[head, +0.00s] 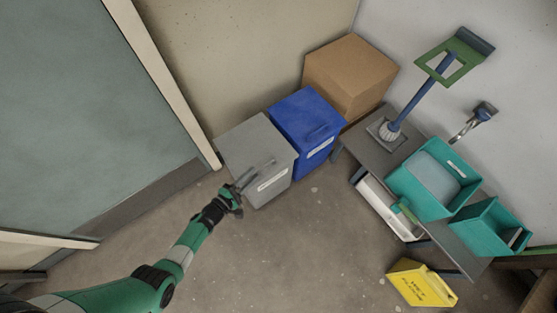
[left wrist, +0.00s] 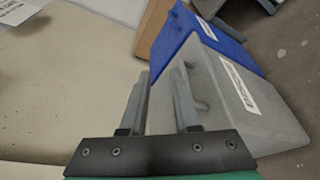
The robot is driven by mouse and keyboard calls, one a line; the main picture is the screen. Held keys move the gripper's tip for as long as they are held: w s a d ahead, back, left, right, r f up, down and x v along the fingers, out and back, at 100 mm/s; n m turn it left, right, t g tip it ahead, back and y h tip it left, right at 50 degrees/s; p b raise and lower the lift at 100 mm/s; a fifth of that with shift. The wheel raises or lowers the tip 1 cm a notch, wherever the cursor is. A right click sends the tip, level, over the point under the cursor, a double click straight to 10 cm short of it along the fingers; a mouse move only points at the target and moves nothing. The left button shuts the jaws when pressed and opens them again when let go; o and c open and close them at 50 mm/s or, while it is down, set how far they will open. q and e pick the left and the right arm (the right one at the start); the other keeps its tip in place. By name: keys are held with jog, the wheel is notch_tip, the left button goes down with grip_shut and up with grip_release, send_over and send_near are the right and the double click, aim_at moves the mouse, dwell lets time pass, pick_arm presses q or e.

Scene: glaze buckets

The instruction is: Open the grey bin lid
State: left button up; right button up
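The grey bin (head: 277,187) stands against the wall beside the blue bin, with a white label on its front. Its lid (head: 253,142) lies flat and closed, with a handle near the front edge. My left gripper (head: 245,178) is at the bin's front left edge, close to the lid. In the left wrist view, my left gripper (left wrist: 162,85) has its two fingers apart with a gap between them. The grey bin (left wrist: 275,128) shows behind and right of the fingers there. The handle is partly hidden by a finger; contact cannot be told. My right gripper is not in view.
The blue bin (head: 307,115) touches or nearly touches the grey one, and a cardboard box (head: 350,75) stands behind it. A grey bench (head: 372,152) carries teal tubs (head: 402,178). A yellow container (head: 421,284) is on the floor. Floor in front of the bins is clear.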

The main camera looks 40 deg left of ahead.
pick_arm(q)
jog(key=b, duration=0.2)
send_near(263, 166)
jog(key=s, duration=0.2)
jog(key=shift+w+d+f+n+y, duration=0.15)
jog(key=shift+w+n+y, duration=0.15)
jog(key=shift+w, duration=0.3)
jog(key=w+b, duration=0.2)
jog(key=w, duration=0.1)
jog(key=w+f+b, duration=0.1)
jog(key=w, duration=0.3)
jog(key=w+f+b, duration=0.1)
jog(key=w+b, duration=0.1)
jog(key=w, duration=0.1)
jog(key=shift+w+a+f+b, duration=0.2)
jog(key=shift+w+a+b, duration=0.1)
jog(key=shift+b, duration=0.05)
jog(key=shift+w, duration=0.1)
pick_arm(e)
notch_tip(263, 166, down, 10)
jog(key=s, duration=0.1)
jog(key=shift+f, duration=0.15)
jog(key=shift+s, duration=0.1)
pick_arm(q)
grip_shut()
jog(key=shift+r, duration=0.1)
